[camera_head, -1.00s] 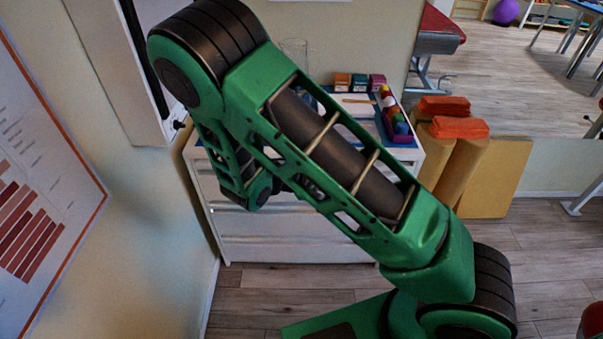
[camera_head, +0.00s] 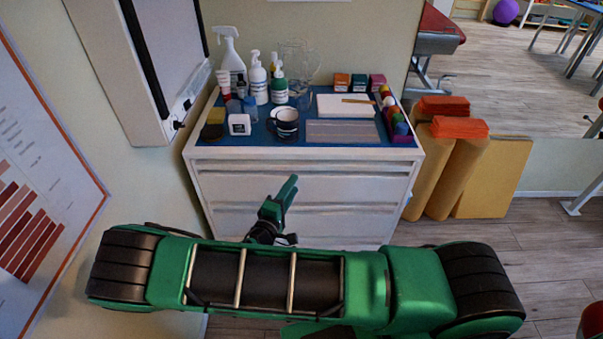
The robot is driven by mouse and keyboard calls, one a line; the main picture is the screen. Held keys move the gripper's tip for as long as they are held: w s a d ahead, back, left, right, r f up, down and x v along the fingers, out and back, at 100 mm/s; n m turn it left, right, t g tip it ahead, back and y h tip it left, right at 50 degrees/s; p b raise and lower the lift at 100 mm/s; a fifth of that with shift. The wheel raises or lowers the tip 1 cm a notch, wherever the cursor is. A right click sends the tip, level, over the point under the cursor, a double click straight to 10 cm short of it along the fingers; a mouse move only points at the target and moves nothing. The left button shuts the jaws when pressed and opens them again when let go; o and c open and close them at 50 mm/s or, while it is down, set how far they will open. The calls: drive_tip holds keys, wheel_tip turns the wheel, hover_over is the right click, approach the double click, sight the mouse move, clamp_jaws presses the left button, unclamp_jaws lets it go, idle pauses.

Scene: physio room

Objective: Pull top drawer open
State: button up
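A white drawer cabinet (camera_head: 205,178) stands against the wall, with several stacked drawers. Its top drawer (camera_head: 350,187) is a wide white front just below the cabinet top and looks flush, so closed. My gripper (camera_head: 286,190) is small and green in this view, raised in front of the drawer fronts near their middle. It points up and slightly right and overlaps the upper drawers. I cannot tell whether it touches the front or whether its fingers are apart. My arm hides the lower drawers.
A wall-mounted panel (camera_head: 150,75) is at left. Tan rolls (camera_head: 452,170) stand right.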

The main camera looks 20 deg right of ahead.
sight(303, 169)
drive_tip(key=x, duration=0.8)
